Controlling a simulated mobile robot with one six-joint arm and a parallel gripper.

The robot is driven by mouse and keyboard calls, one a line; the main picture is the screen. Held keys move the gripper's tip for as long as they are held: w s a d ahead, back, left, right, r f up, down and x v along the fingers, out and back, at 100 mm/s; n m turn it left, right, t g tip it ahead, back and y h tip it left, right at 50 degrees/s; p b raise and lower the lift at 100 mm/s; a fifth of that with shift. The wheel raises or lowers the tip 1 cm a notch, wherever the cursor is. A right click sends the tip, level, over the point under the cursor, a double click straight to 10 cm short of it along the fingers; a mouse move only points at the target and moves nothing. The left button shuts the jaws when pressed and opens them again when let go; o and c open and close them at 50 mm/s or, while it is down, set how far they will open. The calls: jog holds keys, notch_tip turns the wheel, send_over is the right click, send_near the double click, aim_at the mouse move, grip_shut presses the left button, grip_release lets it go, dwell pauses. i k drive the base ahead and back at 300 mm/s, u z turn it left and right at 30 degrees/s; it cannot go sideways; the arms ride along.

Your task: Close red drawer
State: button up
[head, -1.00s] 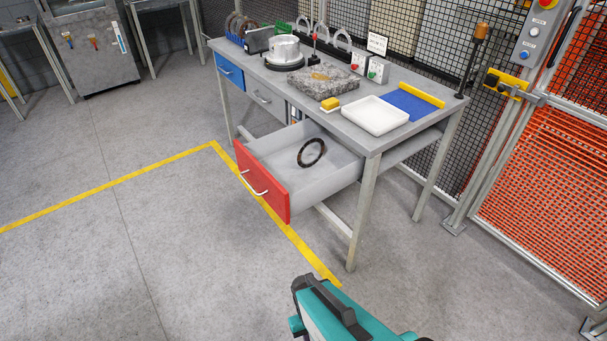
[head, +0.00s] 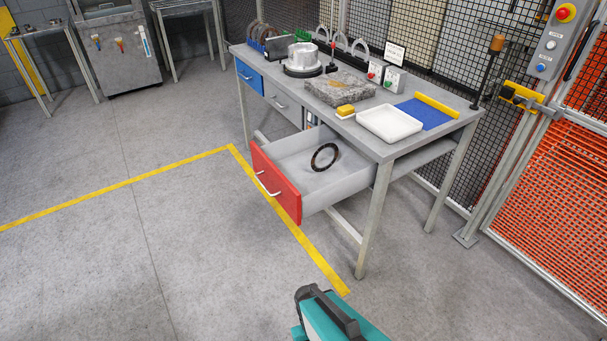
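The red drawer (head: 277,187) is pulled far out from the front of the grey workbench (head: 383,150). Its red front carries silver handles and faces the lower left. A dark ring (head: 324,157) lies inside the grey drawer box. In the head view, a teal and black part of my own body shows at the bottom edge, below the bench and apart from the drawer. My gripper is not in view.
A blue drawer (head: 249,76) and a grey drawer (head: 281,102) are shut. The bench top bears a white tray (head: 389,124), a stone plate and a metal part. A mesh fence (head: 558,190) stands at right. Floor left of the drawer is clear.

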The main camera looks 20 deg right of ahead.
aim_at(282, 167)
jog(key=u, duration=0.05)
jog(key=i, duration=0.9)
jog(key=z, duration=1.45)
jog(key=k, duration=0.1)
jog(key=u, duration=3.2)
